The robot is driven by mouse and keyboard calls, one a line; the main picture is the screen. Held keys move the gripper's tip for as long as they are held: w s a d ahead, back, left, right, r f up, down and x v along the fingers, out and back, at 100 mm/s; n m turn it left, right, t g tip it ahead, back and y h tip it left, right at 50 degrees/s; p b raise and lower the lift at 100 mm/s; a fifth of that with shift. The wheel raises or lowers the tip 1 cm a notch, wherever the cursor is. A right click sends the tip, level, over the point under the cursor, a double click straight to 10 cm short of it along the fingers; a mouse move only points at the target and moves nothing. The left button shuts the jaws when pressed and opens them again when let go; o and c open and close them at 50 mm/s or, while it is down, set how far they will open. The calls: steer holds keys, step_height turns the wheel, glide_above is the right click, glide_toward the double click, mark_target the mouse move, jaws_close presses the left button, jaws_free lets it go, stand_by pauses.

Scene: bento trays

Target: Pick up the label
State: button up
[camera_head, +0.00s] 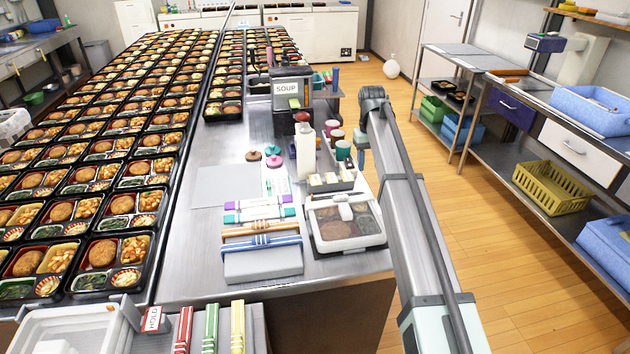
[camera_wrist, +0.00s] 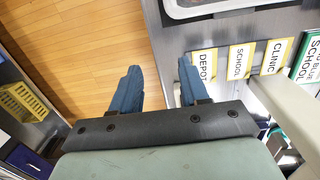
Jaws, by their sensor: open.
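Several small white label cards with yellow borders stand in a row in a dark holder (camera_head: 333,188) near the table's right edge. In the wrist view they read DEPOT (camera_wrist: 204,65), SCHOOL (camera_wrist: 240,62) and CLINIC (camera_wrist: 276,56). A green-bordered card (camera_wrist: 309,60) at the far right is partly cut off. My gripper (camera_wrist: 157,80) is open and empty, with blue fingers. Its right finger is close to the DEPOT card's left side; its left finger is over the floor. I cannot tell whether it touches the card. In the head view the arm partly hides the gripper (camera_head: 362,150).
A lidded food container (camera_head: 345,232) stands just in front of the holder. Bottles and cups (camera_head: 338,143) stand behind it. Banded bundles (camera_head: 262,240) lie to the left, beside rows of bento trays (camera_head: 88,268). Open floor (camera_head: 500,240) lies right of the table.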

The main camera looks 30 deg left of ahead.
step_height(320, 180, up, 10)
steer(key=f, duration=0.1)
glide_above(316, 182)
steer(key=shift+y, duration=0.4)
step_height(316, 182, down, 13)
steer(key=shift+f, duration=0.15)
steer(key=shift+c, duration=0.3)
steer(key=c, duration=0.6)
